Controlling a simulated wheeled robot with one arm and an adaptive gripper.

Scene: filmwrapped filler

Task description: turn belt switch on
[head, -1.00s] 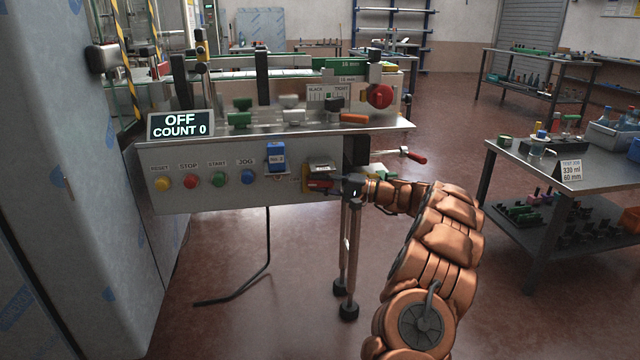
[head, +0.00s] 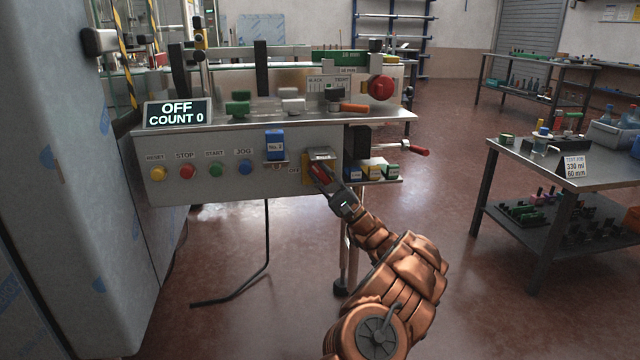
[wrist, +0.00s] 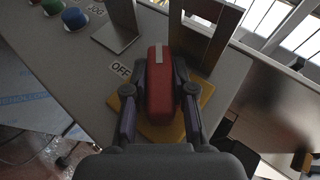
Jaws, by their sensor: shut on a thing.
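The belt switch is a red handle (wrist: 160,82) on a yellow plate (wrist: 196,98), on the right part of the machine's grey front panel. It also shows in the head view as a red handle (head: 319,173). An "OFF" label (wrist: 120,69) sits just left of the handle in the wrist view. My gripper (wrist: 160,100) has one finger on each side of the red handle and is shut on it. In the head view my gripper (head: 326,180) reaches the panel from the lower right. The display (head: 178,114) reads "OFF COUNT 0".
Yellow, red, green and blue buttons (head: 216,170) line the panel to the left. A blue "No. 2" block (head: 275,145) sits beside the switch. Small labelled boxes (head: 372,172) and a red-handled crank (head: 412,150) are to the right.

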